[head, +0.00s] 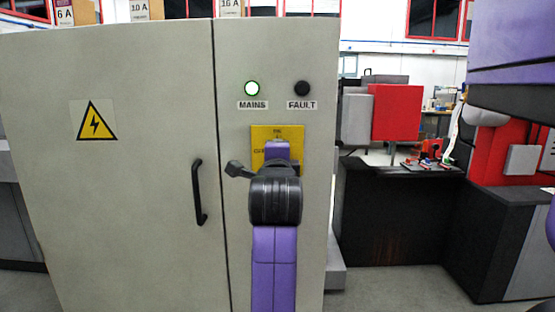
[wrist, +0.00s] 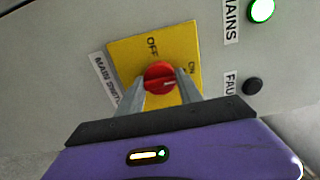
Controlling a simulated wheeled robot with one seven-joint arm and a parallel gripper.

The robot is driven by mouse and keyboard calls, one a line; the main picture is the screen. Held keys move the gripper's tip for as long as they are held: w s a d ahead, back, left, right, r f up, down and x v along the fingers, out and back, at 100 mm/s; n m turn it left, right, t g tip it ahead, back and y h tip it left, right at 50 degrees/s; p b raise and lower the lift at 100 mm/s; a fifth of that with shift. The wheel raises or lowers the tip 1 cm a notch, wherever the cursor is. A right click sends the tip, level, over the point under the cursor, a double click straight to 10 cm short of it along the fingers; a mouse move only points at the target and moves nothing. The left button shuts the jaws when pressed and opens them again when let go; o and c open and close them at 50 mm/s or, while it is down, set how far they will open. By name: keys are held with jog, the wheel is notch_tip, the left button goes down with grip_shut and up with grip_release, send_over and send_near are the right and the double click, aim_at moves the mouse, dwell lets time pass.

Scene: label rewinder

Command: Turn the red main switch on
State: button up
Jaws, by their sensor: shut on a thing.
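The red main switch (wrist: 158,76) is a round red knob on a yellow plate (wrist: 125,52). In the wrist view a pale mark on the knob points right, towards the side of the ON label; the OFF label is above the knob. My gripper (wrist: 161,84) has one finger on each side of the knob and is shut on it. In the head view my gripper and arm cover the knob; only the edges of the yellow plate (head: 262,132) show. The green MAINS lamp (head: 252,88) is lit and the FAULT lamp (head: 302,88) is dark.
The switch is on a tall grey cabinet (head: 140,200) with a black door handle (head: 199,192) and a warning triangle (head: 96,122). To the right stand a dark bench (head: 395,215) and a red box (head: 396,112). Floor shows between them and the cabinet.

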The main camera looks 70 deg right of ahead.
jog(key=shift+f, duration=0.1)
jog(key=o, duration=1.4)
jog(key=shift+c, duration=0.2)
jog(key=v, duration=0.7)
jog(key=shift+s+a, duration=0.2)
jog(key=shift+a, duration=0.1)
